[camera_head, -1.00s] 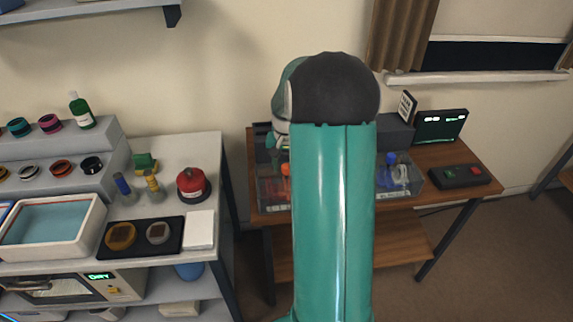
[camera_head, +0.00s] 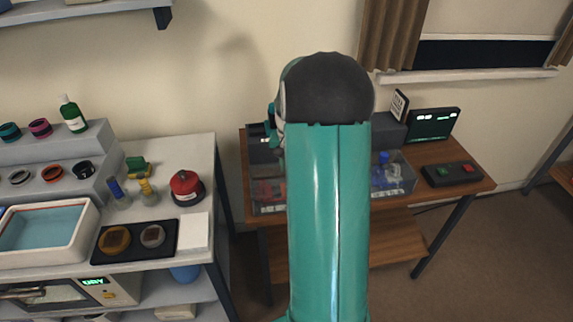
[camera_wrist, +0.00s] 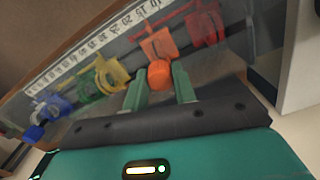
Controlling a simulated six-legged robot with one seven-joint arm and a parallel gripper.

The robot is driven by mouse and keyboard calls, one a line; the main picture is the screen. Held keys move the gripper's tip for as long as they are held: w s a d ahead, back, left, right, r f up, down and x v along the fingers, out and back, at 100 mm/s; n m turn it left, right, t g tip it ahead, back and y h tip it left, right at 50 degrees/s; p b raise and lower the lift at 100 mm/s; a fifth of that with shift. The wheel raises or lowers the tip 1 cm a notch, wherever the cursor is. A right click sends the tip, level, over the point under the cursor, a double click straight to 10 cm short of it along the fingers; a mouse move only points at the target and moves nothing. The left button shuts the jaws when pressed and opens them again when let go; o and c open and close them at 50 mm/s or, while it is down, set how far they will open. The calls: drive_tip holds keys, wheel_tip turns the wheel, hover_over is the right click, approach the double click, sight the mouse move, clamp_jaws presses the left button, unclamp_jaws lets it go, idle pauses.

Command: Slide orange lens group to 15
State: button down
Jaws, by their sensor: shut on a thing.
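The orange lens group (camera_wrist: 157,45) stands on the bench between yellow and red ones in the wrist view. My gripper (camera_wrist: 160,86) is shut on its round orange knob (camera_wrist: 159,74), one finger on each side. A white number scale (camera_wrist: 100,38) runs along the far side of the bench. The orange group's upper end is near the scale's upper right part, where the figures look like 15 and 10, but its exact reading cannot be told. In the head view my arm hides the orange group.
A red lens group (camera_wrist: 204,24) stands close on the right. A yellow one (camera_wrist: 108,72), a green one (camera_wrist: 88,84) and a blue one (camera_wrist: 48,108) stand to the left. A control box (camera_head: 452,174) and a screen (camera_head: 432,125) stand on the wooden table's right.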

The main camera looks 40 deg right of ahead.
drive_tip(key=c, duration=1.1)
unclamp_jaws()
wheel_tip(320, 180, up, 14)
drive_tip(key=shift+f, duration=0.1)
